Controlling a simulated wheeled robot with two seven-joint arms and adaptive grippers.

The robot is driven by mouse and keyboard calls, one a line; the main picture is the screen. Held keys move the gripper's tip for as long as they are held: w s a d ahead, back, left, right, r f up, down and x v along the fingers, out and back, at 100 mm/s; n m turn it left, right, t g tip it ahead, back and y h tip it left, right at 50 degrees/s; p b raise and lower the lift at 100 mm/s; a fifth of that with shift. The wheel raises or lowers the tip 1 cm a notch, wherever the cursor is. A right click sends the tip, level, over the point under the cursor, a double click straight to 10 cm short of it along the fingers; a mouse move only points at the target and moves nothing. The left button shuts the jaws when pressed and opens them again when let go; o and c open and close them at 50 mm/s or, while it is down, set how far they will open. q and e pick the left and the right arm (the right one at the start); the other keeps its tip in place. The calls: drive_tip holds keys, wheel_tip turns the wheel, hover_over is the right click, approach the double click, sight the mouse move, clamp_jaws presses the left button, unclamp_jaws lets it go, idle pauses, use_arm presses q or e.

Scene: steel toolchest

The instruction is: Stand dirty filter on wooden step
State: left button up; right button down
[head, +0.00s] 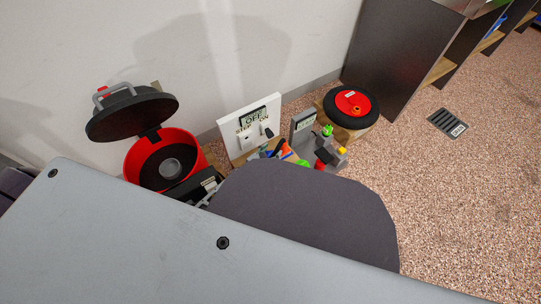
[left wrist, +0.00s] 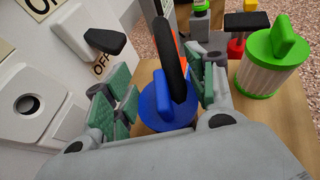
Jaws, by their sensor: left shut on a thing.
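My left gripper (left wrist: 162,92), with green finger pads, is around a blue-topped piece (left wrist: 165,112) in the left wrist view and is shut on it. Its lower part is hidden by my gripper, so I cannot tell whether it is the dirty filter. A filter with a green cap and pale pleats (left wrist: 268,60) stands upright on a wooden surface (left wrist: 285,118) right of my gripper. In the head view the green cap (head: 303,163) shows just above my dark body part, which hides most of the wooden surface. My right gripper is not in view.
A white switch panel (head: 231,122) marked OFF stands close left of my gripper. A red canister (head: 134,162) with its black lid (head: 130,115) raised is at left. A grey stand (head: 300,125) and a black-rimmed red disc (head: 372,112) are at right. Speckled floor (head: 450,200) is mostly clear.

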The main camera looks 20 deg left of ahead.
use_arm(q)
drive_tip(key=shift+f, duration=0.3)
idle(0.4)
drive_tip(key=o, duration=1.3)
drive_tip(key=shift+s+r, duration=0.1)
drive_tip(key=shift+r, duration=0.1)
drive_tip(key=shift+p+v, duration=0.45)
drive_tip(key=shift+v, duration=1.15)
drive_tip(key=shift+p+v, duration=0.45)
drive_tip(key=shift+v, duration=3.85)
drive_tip(key=shift+a, duration=0.1)
